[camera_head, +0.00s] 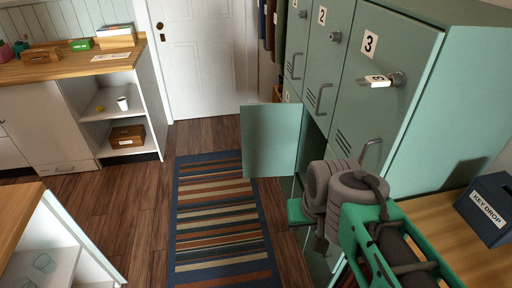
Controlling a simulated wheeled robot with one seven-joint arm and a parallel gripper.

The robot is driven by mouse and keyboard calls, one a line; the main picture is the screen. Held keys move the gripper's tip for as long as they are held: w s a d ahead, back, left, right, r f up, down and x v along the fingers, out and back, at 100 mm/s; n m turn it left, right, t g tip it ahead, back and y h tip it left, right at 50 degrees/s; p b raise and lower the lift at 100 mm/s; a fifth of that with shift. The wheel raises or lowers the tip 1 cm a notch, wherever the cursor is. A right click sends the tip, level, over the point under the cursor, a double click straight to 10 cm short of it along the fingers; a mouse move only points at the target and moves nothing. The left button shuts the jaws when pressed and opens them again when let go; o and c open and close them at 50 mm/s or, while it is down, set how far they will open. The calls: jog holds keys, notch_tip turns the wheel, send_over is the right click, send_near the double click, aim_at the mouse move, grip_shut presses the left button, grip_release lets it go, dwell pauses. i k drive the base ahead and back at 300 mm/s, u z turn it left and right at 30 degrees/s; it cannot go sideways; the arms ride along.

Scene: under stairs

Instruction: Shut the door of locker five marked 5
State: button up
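A pale green locker door (271,141) stands open in the lower row of the locker bank, swung out to the left over the rug. A dark opening shows beside it, below the locker marked 2 (322,16). No number shows on the open door's visible face, so I cannot read a 5 on it. My arm, grey and green, reaches in from the lower right and covers part of the lower lockers. My gripper cannot be clearly made out among the arm parts, and its fingers are hidden or unclear. I see no contact between the arm and the open door.
The locker marked 3 (369,43) is shut, with a tagged key (378,81) sticking out. A key drop box (488,209) stands on a wooden top at right. A striped rug (217,222) covers the clear floor. Shelving (147,102) stands at left, a white door (205,58) behind.

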aim_at(270, 132)
jog(key=u, duration=0.6)
jog(key=i, duration=3.95)
jog(key=z, duration=3.4)
jog(key=k, duration=1.2)
jog(key=u, duration=1.1)
jog(key=i, duration=0.3)
jog(key=u, duration=0.15)
